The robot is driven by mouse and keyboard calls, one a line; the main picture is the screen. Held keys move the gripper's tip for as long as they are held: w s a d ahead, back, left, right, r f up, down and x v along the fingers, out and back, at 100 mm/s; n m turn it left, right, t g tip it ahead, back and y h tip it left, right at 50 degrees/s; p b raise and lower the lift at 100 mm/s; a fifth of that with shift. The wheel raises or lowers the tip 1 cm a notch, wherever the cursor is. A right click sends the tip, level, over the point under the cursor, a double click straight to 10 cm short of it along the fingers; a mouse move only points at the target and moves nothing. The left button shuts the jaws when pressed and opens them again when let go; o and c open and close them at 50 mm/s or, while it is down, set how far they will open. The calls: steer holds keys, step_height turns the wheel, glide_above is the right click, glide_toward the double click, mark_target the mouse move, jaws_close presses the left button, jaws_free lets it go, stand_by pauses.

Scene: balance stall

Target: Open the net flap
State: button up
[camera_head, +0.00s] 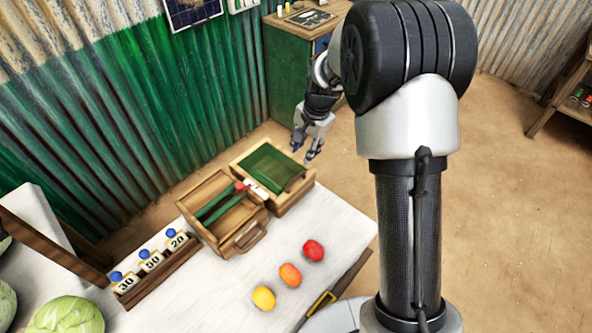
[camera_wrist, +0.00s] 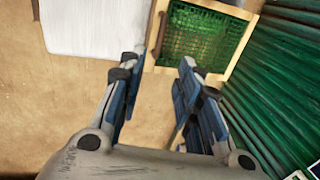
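The net flap (camera_head: 270,166) is a green mesh panel lying over a wooden box (camera_head: 292,199) at the far right corner of the white table. It also shows in the wrist view (camera_wrist: 203,38), at the top, looking flat in its wooden frame. My gripper (camera_head: 303,155) hangs in the air by the far right side of this box, apart from it in the head view. In the wrist view, the fingers (camera_wrist: 164,62) are spread, with nothing between them. The right finger overlaps the lower part of the box in the picture.
A wooden tray (camera_head: 250,237) with green bars and a handle stands left of the netted box. A red and white piece (camera_head: 248,187) lies between them. Three fruits (camera_head: 290,274) lie at the table's front. Number blocks (camera_head: 151,262) stand left. Green corrugated wall (camera_wrist: 290,65) rises close behind.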

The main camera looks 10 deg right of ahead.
mark_target(296, 177)
steer(key=w+f+b, duration=0.1)
steer(key=f, duration=0.4)
steer(key=a+f+b, duration=0.1)
steer(key=f, duration=0.3)
steer(key=w+f+b, duration=0.1)
steer(key=f, duration=0.4)
steer(key=shift+w+a+f+b, duration=0.3)
steer(key=shift+a+f+b, duration=0.05)
steer(key=shift+c, duration=0.2)
jaws_close()
